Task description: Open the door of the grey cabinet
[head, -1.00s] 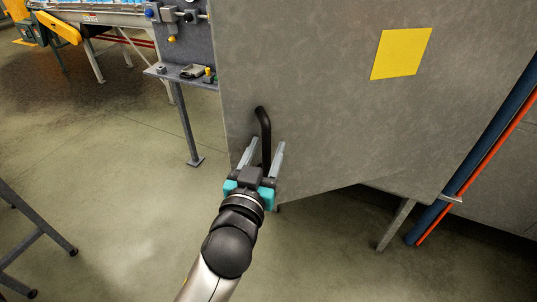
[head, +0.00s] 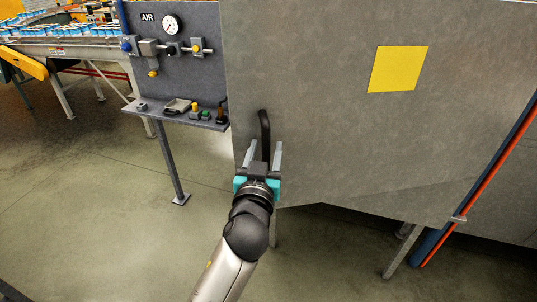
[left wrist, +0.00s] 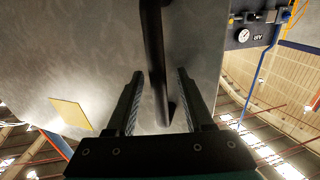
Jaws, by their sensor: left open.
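The grey cabinet door (head: 320,120) fills the right half of the head view and appears shut, with a yellow square label (head: 398,69) on it. A black bar handle (head: 264,128) stands upright near its left edge. My left gripper (head: 264,155) is open, its two fingers on either side of the handle's lower part. In the left wrist view the handle (left wrist: 154,50) runs between the open fingers (left wrist: 158,88), with gaps showing at both sides. The lower part of the handle is partly hidden by the gripper in the head view. My right gripper is not in view.
A panel with an air gauge (head: 170,25) and a small shelf (head: 176,115) stands just left of the cabinet. A conveyor (head: 70,45) with cups is at the far left. Blue and orange pipes (head: 490,175) run on the right. The floor (head: 100,200) at left is clear.

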